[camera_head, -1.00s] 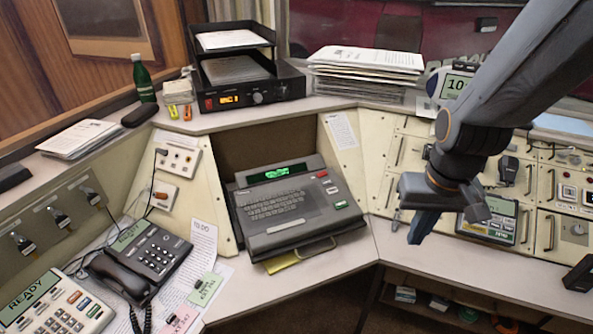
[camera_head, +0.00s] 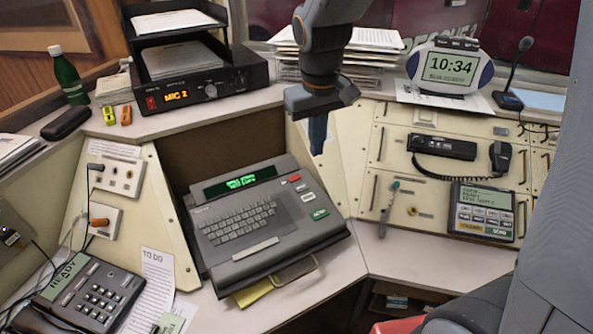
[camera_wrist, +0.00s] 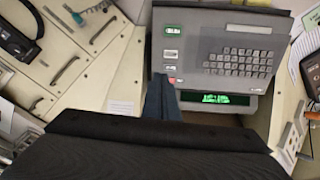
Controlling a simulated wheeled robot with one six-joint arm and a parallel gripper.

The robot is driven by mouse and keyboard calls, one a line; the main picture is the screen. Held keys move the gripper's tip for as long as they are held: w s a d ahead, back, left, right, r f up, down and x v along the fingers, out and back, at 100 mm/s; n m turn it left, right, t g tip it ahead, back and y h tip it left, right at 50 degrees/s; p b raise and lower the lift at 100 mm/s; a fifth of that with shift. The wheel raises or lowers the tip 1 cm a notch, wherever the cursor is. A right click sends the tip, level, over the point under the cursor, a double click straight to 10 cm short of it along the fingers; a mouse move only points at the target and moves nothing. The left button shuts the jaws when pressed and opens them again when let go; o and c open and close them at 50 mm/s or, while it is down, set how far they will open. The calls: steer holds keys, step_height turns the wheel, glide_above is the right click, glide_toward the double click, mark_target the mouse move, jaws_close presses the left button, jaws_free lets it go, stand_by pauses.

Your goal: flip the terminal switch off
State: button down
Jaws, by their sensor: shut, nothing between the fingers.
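The grey terminal (camera_head: 262,258) sits in the console's corner recess, with a lit green display (camera_head: 240,182) and a keyboard. A small red switch-like piece (camera_head: 294,178) is at its upper right, above pale keys and a green-marked one (camera_head: 319,214). My gripper (camera_head: 317,150) is shut and empty, pointing down above and just behind the terminal's upper right corner. In the wrist view the terminal (camera_wrist: 200,50) appears upside down. My gripper's blue fingers (camera_wrist: 161,82) end beside the red piece (camera_wrist: 172,79); contact cannot be told. The switch's position is too small to read.
A radio unit (camera_head: 205,85) with paper trays and a paper stack stand behind. A clock (camera_head: 450,68), handset (camera_head: 442,147) and keypad device (camera_head: 482,212) are on the right. A desk phone (camera_head: 90,290) is at front left. The desk right of the terminal is clear.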

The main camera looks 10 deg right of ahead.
steer(key=n, duration=0.1)
glide_toward(298, 176)
steer(key=f, duration=0.2)
steer(key=f+p, duration=0.1)
steer(key=f, duration=0.1)
steer(key=w+f+p, duration=0.1)
steer(key=f, duration=0.1)
steer(key=shift+f, duration=0.2)
